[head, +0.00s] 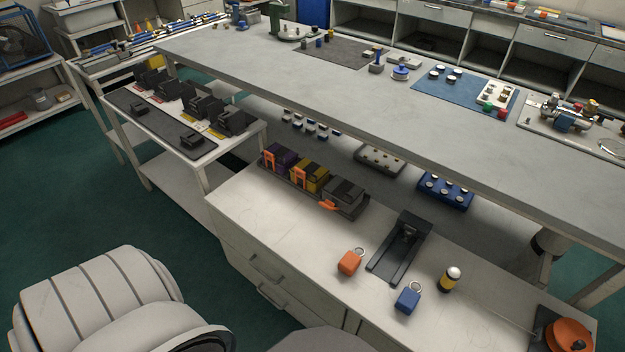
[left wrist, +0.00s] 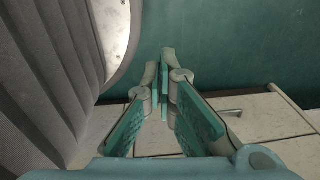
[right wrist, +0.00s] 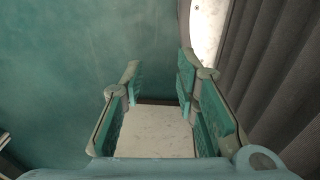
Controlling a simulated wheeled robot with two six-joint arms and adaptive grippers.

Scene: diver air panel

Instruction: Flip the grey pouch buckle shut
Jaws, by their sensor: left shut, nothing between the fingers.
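The grey pouch (head: 345,189) is at the right end of a dark tray (head: 308,205) on the low white cabinet. Its orange buckle (head: 328,205) lies low and sticks out at the pouch's front. The purple pouch (head: 283,156) and the yellow pouch (head: 313,174) beside it have their orange buckles upright against their fronts. My left gripper (left wrist: 163,75) is shut and empty in the left wrist view, above the floor and a cabinet edge. My right gripper (right wrist: 158,80) is open and empty in the right wrist view. Neither gripper shows in the head view.
On the cabinet stand an orange padlock-like block (head: 350,262), a blue one (head: 408,297), a black stand (head: 402,245) and a yellow-black cylinder (head: 450,279). The long grey bench (head: 330,85) overhangs behind the tray. The cabinet top in front of the tray is clear.

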